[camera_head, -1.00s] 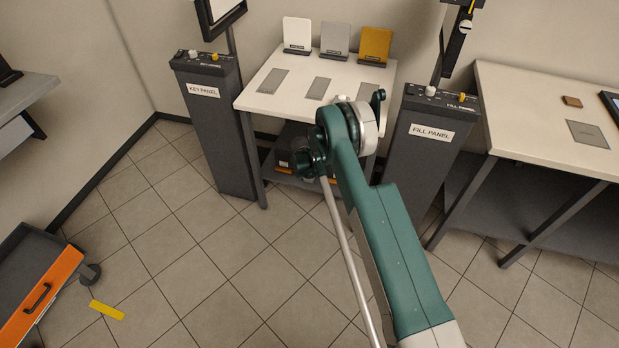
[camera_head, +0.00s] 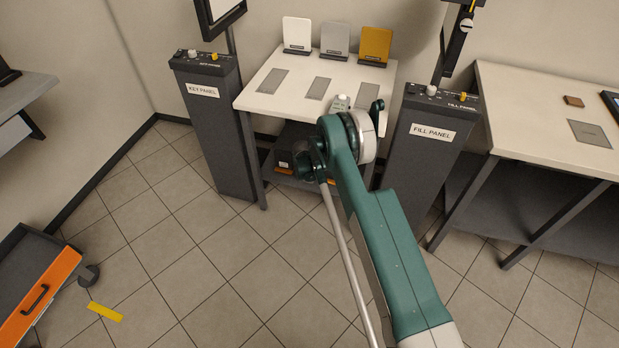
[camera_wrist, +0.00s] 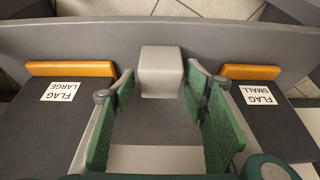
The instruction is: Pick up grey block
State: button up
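In the wrist view the grey block (camera_wrist: 160,66), a light grey box with rounded edges, stands on a dark grey shelf (camera_wrist: 160,132). My gripper (camera_wrist: 160,88) is open, its green-padded fingers on either side of the block's near end. A gap shows between each finger and the block, and the space between the pads is empty nearer the wrist. In the head view the block and my gripper are hidden behind my arm and the table.
Orange pieces flank the block, by the FLAG LARGE label (camera_wrist: 61,91) and the FLAG SMALL label (camera_wrist: 257,95). A raised grey edge (camera_wrist: 90,36) runs behind. In the head view the white table (camera_head: 262,104) stands between the KEY PANEL pillar (camera_head: 215,140) and the FILL PANEL pillar (camera_head: 425,150).

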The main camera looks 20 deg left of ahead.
jog(key=c, duration=0.7)
jog(key=shift+r, duration=0.15)
jog(key=shift+r+p, duration=0.3)
jog(key=shift+r, duration=0.2)
notch_tip(320, 180, up, 2)
jog(key=shift+s+r+p, duration=0.15)
jog(key=shift+r+p, duration=0.1)
jog(key=shift+p, duration=0.3)
jog(key=s+p, duration=0.3)
jog(key=s, duration=1.4)
jog(key=shift+s+f, duration=0.15)
jog(key=shift+s, duration=0.2)
